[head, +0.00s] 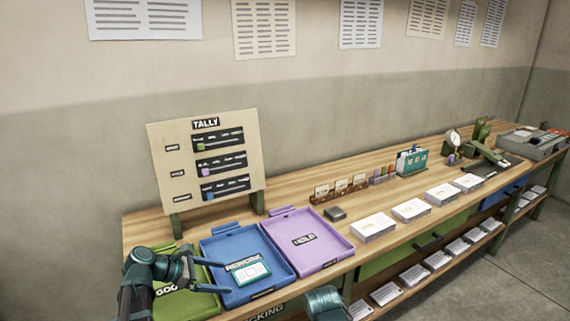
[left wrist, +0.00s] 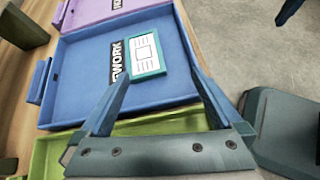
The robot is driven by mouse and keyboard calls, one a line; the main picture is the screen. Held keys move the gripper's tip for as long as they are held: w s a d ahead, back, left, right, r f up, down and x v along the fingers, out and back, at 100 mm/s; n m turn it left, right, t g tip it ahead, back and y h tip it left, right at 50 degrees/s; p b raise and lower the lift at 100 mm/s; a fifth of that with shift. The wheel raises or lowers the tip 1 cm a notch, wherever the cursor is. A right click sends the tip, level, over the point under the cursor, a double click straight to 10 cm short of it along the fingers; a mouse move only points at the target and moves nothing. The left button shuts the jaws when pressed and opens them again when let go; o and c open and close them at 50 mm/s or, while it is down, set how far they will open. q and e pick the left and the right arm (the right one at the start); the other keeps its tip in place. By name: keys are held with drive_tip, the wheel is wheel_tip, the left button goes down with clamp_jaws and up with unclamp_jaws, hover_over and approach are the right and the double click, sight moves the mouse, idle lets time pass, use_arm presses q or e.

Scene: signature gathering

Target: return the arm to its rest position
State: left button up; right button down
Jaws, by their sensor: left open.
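My left gripper (head: 226,277) is open and empty, above the blue tray (head: 215,247) labelled REWORK. In the left wrist view its two fingers (left wrist: 158,76) are spread, with nothing between them. A teal-bordered white card (head: 251,272) lies inside the blue tray, beside the REWORK label. The card also shows in the left wrist view (left wrist: 146,52), just beyond the fingertips. My left arm comes in from the lower left over the green tray (head: 188,303). A rounded part of my right arm shows at the bottom middle of the head view; its gripper is out of sight.
A purple HOLD tray (head: 325,262) lies right of the blue one. The tally board (head: 207,160) stands behind the trays. Paper stacks (head: 372,227), a small dark block (head: 335,213) and card holders (head: 341,188) stand farther right. Open floor (head: 500,285) lies in front.

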use_arm(q)
drive_tip(key=s+d+m+g, duration=0.1)
drive_tip(key=d+m, duration=0.1)
drive_tip(key=s+d+m+g+y+p, duration=0.1)
drive_tip(key=d+m, duration=0.1)
drive_tip(key=d, duration=0.1)
drive_tip(key=s+d+f+m+g+p, duration=0.1)
drive_tip(key=d+m, duration=0.1)
drive_tip(key=d, duration=0.1)
drive_tip(key=shift+s+d, duration=0.1)
drive_tip(key=shift+s, duration=0.2)
drive_tip(key=s+d+m+g+y+p, duration=0.3)
drive_tip(key=s+d+m+y+p, duration=0.3)
drive_tip(key=m, duration=1.4)
drive_tip(key=shift+s+d+r+m+y+p, duration=0.4)
drive_tip(key=shift+s+d+y, duration=1.6)
drive_tip(key=shift+s, duration=1.5)
drive_tip(key=shift+d, duration=0.1)
